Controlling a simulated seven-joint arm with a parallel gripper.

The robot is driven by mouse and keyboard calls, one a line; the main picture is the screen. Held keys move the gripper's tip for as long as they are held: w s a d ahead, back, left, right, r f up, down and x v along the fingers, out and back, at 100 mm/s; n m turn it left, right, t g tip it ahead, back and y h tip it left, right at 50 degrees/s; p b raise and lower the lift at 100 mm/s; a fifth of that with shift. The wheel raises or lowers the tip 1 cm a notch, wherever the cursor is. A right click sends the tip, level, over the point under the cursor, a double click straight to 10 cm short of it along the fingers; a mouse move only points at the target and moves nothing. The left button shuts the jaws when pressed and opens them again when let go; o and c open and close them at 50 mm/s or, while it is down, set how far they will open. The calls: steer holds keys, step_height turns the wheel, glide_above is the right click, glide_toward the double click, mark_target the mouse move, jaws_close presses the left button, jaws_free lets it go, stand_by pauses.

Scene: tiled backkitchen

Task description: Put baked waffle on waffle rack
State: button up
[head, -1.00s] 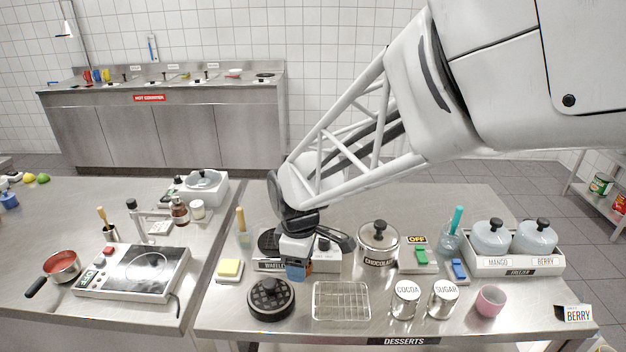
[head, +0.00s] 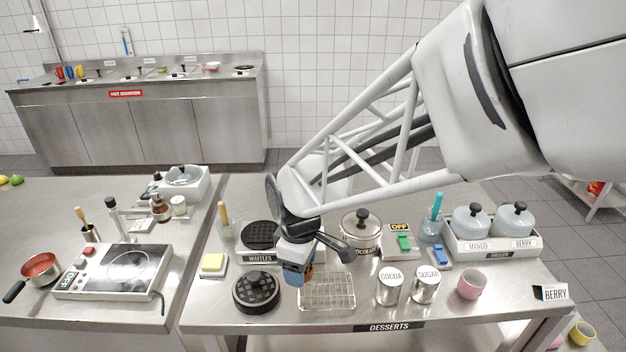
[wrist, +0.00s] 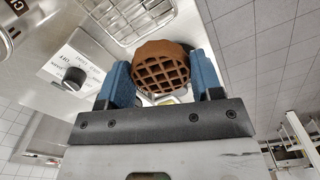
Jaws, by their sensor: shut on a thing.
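The baked waffle (wrist: 162,68) is round and brown with a grid pattern, held between the blue fingers in the wrist view. My gripper (wrist: 165,85) is shut on it. In the head view my gripper (head: 296,276) is above the table, at the left end of the waffle rack, and mostly hides the waffle. The waffle rack (head: 328,292), a wire grid, lies bare on the table in front. Part of a wire grid (wrist: 125,20) also shows beyond the waffle in the wrist view. The waffle maker (head: 258,237) stands behind my gripper, partly hidden by my arm.
A round black lidded thing (head: 256,291) is left of the rack. Cocoa (head: 389,287) and sugar (head: 425,285) tins and a pink cup (head: 471,284) stand to the right. A chocolate pot (head: 360,232) is behind.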

steer(key=s+d+f+m, duration=0.3)
steer(key=s+d+m, duration=0.4)
steer(key=s+d, duration=0.3)
steer(key=s, duration=0.3)
glide_above(327, 290)
steer(key=shift+f, duration=0.8)
stand_by(0.4)
steer(key=shift+f, duration=1.75)
steer(key=shift+f, duration=0.1)
steer(key=o, duration=0.9)
